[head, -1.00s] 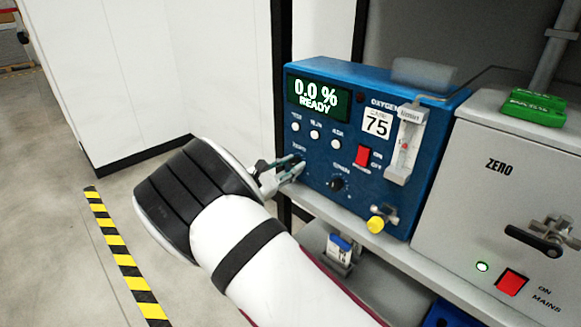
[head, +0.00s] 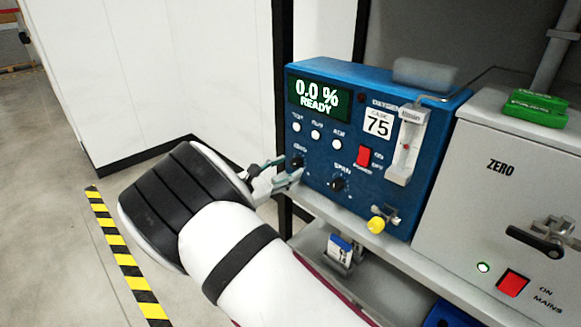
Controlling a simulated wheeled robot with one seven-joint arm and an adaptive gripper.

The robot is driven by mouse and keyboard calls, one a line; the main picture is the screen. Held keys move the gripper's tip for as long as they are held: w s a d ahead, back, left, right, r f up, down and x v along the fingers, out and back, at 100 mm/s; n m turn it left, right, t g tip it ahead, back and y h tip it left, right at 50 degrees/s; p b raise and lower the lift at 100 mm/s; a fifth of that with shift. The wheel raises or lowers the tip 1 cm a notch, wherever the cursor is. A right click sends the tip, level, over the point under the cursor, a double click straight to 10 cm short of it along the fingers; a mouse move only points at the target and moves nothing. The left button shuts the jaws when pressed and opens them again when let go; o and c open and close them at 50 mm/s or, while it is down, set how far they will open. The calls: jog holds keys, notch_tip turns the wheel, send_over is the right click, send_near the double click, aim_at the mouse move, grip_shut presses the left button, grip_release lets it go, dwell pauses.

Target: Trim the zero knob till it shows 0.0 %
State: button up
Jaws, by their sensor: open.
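The blue oxygen analyser (head: 350,205) stands on a shelf, and its display (head: 317,97) reads 0.0 % READY. The zero knob (head: 297,162) is a small dark knob at the lower left of the front panel. My gripper (head: 297,172) is open, its fingertips close to the zero knob; I cannot tell whether they touch it. The fingers point right toward the panel, and the gripper's body is seen from behind. The span knob (head: 338,184) sits to the right of the zero knob, clear of my gripper.
A red power switch (head: 364,156), a flow meter (head: 406,145) and a yellow-capped fitting (head: 376,224) are on the analyser's front. A grey box marked ZERO (head: 480,195) stands to the right, a green object (head: 535,108) on top. Open floor lies left.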

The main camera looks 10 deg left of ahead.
jog(key=v, duration=0.9)
jog(key=shift+s+a, duration=0.2)
